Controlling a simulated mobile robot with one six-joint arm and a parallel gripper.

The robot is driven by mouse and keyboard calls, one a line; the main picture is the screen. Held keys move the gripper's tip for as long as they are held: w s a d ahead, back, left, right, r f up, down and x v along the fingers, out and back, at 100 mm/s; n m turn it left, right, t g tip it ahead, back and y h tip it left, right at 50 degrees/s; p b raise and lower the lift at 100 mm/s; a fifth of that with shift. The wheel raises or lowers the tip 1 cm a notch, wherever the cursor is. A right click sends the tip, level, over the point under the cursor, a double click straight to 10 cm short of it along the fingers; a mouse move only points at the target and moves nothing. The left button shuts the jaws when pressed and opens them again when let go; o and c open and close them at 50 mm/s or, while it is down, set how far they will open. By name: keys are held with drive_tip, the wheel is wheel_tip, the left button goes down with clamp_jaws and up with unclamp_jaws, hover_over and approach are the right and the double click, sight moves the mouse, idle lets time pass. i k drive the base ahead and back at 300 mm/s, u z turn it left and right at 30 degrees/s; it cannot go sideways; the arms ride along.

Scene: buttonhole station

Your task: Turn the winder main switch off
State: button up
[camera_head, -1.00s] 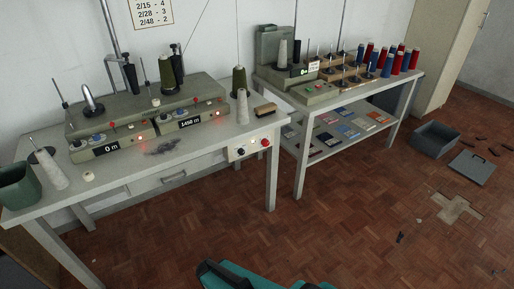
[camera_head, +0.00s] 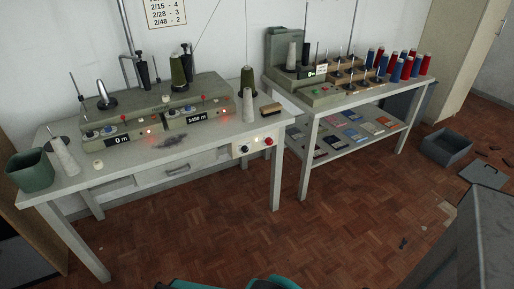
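The winder (camera_head: 165,100) is a grey-green machine with two units on the left table. Its displays read 0 m and, it seems, 1458 m. Red lights glow on its front. A pale switch panel (camera_head: 255,149) sits at the right of the table's front edge. It carries a black knob (camera_head: 244,149) and a red knob or button (camera_head: 268,142). The panel is too small to read labels or switch position. My gripper is not in view. Teal parts, seemingly mine, show at the bottom edge, well short of the table.
A second table (camera_head: 345,98) with spools stands to the right. A green bin (camera_head: 30,171) and cones stand on the winder table. A large grey surface (camera_head: 485,235), not identifiable, fills the lower right. A grey crate (camera_head: 445,147) lies behind it.

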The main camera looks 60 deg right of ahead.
sight(268, 140)
drive_tip(key=u, duration=0.75)
drive_tip(key=k, duration=1.5)
drive_tip(key=z, duration=0.7)
drive_tip(key=i, duration=1.05)
drive_tip(key=u, duration=0.15)
